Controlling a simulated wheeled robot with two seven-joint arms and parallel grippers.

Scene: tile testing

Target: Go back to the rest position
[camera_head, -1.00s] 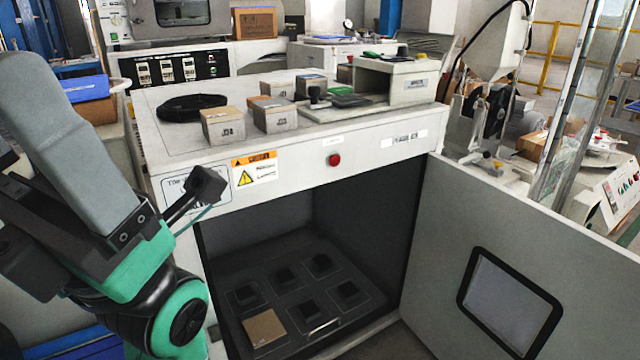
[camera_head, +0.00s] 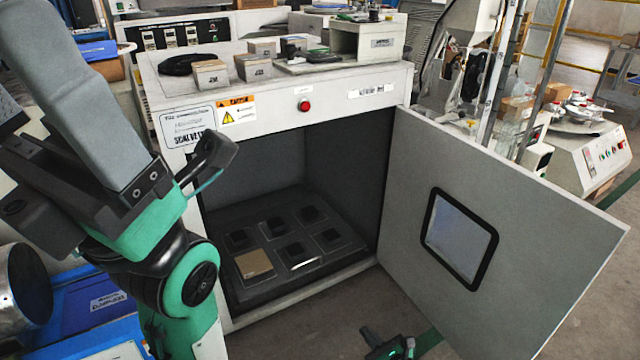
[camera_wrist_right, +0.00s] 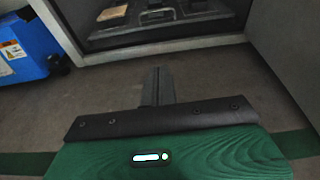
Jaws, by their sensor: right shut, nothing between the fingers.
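My right gripper (camera_head: 368,333) shows at the bottom of the head view, low in front of the open chamber. In the right wrist view its fingers (camera_wrist_right: 157,87) are together, with nothing between them. They are outside the chamber's front edge. My left arm stands at the left of the head view; the dark part at its end (camera_head: 216,150) is in front of the chamber's left front, and its jaw state cannot be made out. A tan tile (camera_head: 254,264) lies at the front left of the chamber floor, among several dark square pads.
The grey chamber door (camera_head: 560,260) stands wide open to the right. Boxes and a black coil (camera_head: 190,64) sit on the machine top (camera_head: 290,95). A blue crate (camera_head: 95,300) and a metal cylinder (camera_head: 22,285) are at lower left. The floor before the chamber is clear.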

